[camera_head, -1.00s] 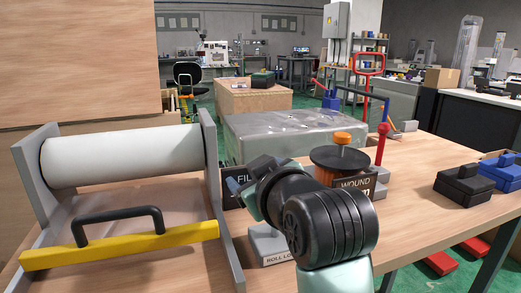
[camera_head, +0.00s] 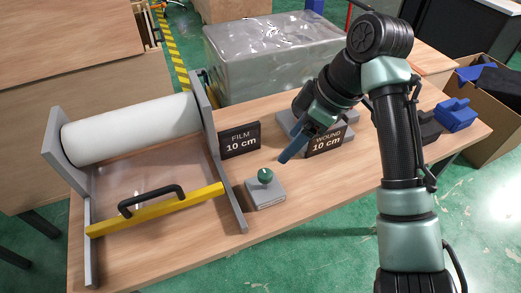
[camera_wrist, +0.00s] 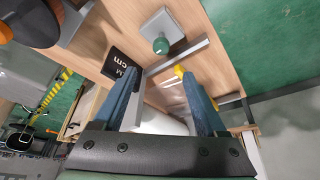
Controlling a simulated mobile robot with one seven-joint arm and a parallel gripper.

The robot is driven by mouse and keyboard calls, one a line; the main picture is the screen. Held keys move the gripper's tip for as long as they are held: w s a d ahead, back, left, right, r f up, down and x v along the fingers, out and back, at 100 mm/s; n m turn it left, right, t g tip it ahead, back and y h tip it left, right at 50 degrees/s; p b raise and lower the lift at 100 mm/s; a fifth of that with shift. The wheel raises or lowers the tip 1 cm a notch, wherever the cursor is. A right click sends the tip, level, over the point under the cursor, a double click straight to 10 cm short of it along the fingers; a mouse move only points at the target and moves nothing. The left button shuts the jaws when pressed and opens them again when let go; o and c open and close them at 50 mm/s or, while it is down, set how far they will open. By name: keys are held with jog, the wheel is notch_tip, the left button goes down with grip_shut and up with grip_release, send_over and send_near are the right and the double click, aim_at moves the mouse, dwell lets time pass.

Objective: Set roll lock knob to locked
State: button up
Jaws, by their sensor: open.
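The roll lock knob (camera_head: 265,176) is a small green knob on a grey block (camera_head: 266,195) on the wooden table, right of the film roll frame. It also shows in the wrist view (camera_wrist: 161,46), beyond the fingertips. Which setting it stands at is too small to read. My gripper (camera_head: 288,155) is up and to the right of the knob, apart from it, with blue fingers pointing down and left. In the wrist view the two blue fingers (camera_wrist: 162,78) are spread wide with nothing between them.
The white film roll (camera_head: 135,128) sits in a grey frame with a yellow bar (camera_head: 155,210) and black handle in front. A "FILM 10 cm" sign (camera_head: 240,140) stands behind the knob, a "WOUND 10 cm" sign (camera_head: 325,141) behind my gripper. Table right of the knob is bare.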

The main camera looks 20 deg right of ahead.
aim_at(266, 173)
jog(key=b+x, duration=0.1)
jog(key=x, duration=1.1)
jog(key=shift+s+f, duration=0.1)
jog(key=shift+f, duration=0.35)
grip_shut()
